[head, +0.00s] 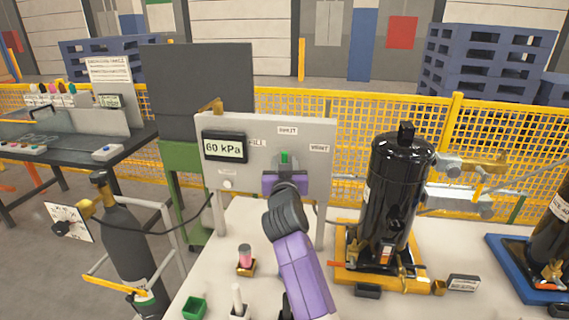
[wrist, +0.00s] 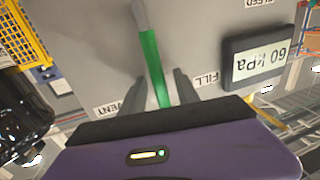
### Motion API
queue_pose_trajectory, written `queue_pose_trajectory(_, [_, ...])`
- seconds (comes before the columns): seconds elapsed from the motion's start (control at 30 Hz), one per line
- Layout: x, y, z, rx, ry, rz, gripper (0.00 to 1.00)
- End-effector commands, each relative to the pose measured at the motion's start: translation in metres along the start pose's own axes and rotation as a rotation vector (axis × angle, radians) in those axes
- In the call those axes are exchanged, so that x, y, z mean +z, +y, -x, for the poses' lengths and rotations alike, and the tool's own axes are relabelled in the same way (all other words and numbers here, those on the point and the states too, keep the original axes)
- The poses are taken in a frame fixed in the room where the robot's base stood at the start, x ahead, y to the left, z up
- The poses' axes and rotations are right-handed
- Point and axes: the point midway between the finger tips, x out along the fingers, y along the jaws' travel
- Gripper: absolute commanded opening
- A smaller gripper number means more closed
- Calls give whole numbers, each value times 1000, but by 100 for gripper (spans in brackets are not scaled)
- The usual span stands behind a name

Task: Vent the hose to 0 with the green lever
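The green lever (head: 285,157) stands upright on the grey panel (head: 318,190), below a top label that seems to read SHUT. The FILL label is to its left and VENT (head: 319,148) to its right. The panel's display (head: 226,147) reads 60 kPa. In the wrist view, which is upside down, the lever (wrist: 152,65) runs between the two fingers of my gripper (wrist: 155,90). A gap shows on each side of the lever, so my gripper is open around it. In the head view my gripper (head: 285,180) hides the lever's lower part.
A black compressor (head: 393,195) on a yellow pallet stands right of the panel. A dark gas cylinder (head: 132,240) with a hose is at left. A pink-topped part (head: 245,258) and a green box (head: 194,308) are on the white table (head: 215,268). A yellow fence (head: 505,140) runs behind.

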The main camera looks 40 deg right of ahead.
Motion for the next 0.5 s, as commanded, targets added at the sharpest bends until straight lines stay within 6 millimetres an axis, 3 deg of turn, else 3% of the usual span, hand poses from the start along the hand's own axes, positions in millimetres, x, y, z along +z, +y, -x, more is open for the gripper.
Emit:
queue_pose_trajectory(0.03, [0, 0, 0, 0, 0, 0, 30])
queue_pose_trajectory(0.2, [0, 0, 0, 0, 0, 0, 0])
queue_pose_trajectory(0.5, [0, 0, 0, 0, 0, 0, 0])
